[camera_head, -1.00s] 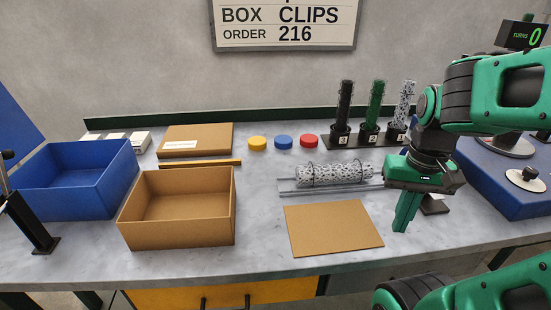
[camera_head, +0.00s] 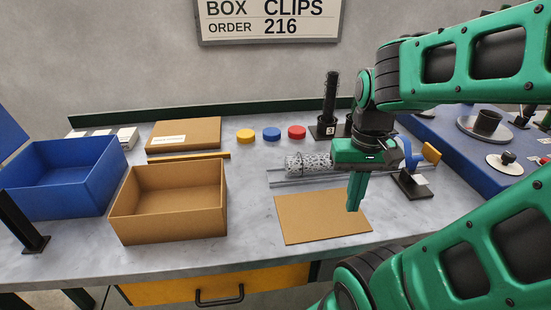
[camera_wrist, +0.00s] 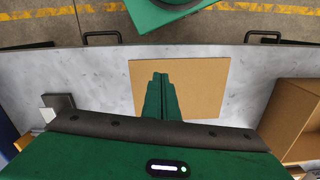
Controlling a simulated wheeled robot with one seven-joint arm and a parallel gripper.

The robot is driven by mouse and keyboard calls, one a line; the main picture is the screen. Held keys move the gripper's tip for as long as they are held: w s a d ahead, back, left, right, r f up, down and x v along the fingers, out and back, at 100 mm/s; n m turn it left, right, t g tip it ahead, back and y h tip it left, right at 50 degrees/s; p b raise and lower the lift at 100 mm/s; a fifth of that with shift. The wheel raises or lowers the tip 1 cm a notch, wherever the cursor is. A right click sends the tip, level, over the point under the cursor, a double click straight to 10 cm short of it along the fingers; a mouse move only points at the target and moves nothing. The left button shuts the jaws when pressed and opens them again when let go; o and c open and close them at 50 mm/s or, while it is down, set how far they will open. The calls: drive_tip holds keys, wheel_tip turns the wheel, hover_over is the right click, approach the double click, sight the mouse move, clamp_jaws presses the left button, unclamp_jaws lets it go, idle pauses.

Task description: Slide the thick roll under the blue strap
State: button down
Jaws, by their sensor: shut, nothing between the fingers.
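A thick roll (camera_head: 306,162), white with black speckles like chain mesh, lies on clear rails (camera_head: 290,182) behind the brown sheet. My gripper partly hides its right end. A blue curved piece (camera_head: 411,155), perhaps the blue strap, stands on a black base (camera_head: 412,188) right of my gripper, with a yellow block (camera_head: 431,153) beside it. My gripper (camera_head: 355,208) points down, shut and empty, over the right part of the brown sheet (camera_head: 322,220). The wrist view shows its closed fingers (camera_wrist: 160,78) above the same sheet (camera_wrist: 205,85).
An open cardboard box (camera_head: 168,225) and a blue bin (camera_head: 65,203) stand on the left. Yellow, blue and red discs (camera_head: 271,134) sit at the back. An upright black roll (camera_head: 331,98) stands behind my arm. A blue platform (camera_head: 465,150) is at the right.

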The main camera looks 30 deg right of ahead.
drive_tip(key=r+n, duration=0.1)
drive_tip(key=n, duration=1.3)
approach(301, 164)
drive_tip(key=s+a, duration=0.2)
drive_tip(key=a, duration=0.2)
drive_tip(key=w+a+n, duration=0.4)
drive_tip(key=w+n, duration=0.2)
drive_tip(key=w, duration=0.2)
wheel_tip(301, 164, down, 9)
drive_tip(key=shift+a+r, duration=0.1)
drive_tip(key=shift+a, duration=0.1)
drive_tip(key=shift+s+d, duration=0.2)
drive_tip(key=shift+d, duration=0.35)
drive_tip(key=shift+s+d, duration=0.25)
drive_tip(key=shift+d, duration=0.3)
drive_tip(key=shift+s+d, duration=0.3)
drive_tip(key=shift+d, duration=0.45)
